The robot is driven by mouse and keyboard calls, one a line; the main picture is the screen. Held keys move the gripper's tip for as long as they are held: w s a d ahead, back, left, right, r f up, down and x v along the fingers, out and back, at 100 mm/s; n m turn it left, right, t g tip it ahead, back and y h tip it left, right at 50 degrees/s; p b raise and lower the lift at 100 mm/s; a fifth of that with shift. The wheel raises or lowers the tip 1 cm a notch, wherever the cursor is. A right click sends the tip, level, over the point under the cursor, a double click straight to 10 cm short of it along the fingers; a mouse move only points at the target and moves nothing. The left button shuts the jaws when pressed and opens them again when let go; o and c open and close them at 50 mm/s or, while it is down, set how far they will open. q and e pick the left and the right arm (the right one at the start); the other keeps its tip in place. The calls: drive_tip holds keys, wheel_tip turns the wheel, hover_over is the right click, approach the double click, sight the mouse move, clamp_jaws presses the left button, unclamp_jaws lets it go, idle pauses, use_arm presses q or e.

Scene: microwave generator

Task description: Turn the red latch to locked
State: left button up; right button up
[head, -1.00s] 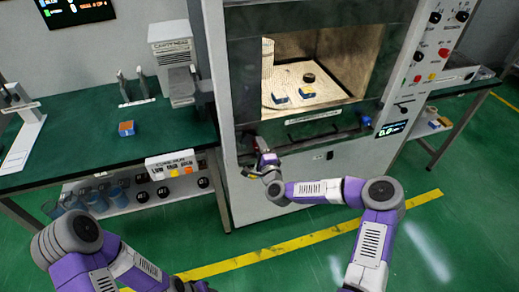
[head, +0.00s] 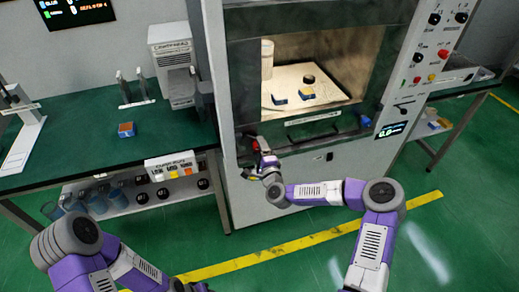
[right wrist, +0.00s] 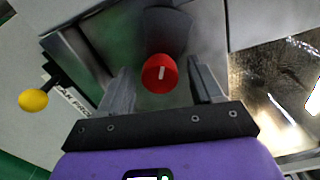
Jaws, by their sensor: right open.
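The red latch (right wrist: 160,73) shows in the right wrist view as a round red knob with a short, nearly upright white mark on its face. It sits on a dark grey mount. My right gripper (right wrist: 161,88) is open, with one finger on each side of the knob and visible gaps between. In the head view my right gripper (head: 264,158) is at the left end of the cabinet front, below the window; the latch is mostly hidden there. My left arm (head: 95,250) shows at the lower left, but its gripper is out of view.
The cabinet's lit chamber (head: 310,80) holds small blocks and a dark round piece. A yellow ball-ended lever (right wrist: 33,100) stands left of the latch in the wrist view. A green bench (head: 90,140) is at left, carrying an orange-topped blue block (head: 126,129).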

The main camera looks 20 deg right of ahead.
drive_tip(key=s+p, duration=0.1)
drive_tip(key=s, duration=0.6)
drive_tip(key=shift+s+d, duration=0.15)
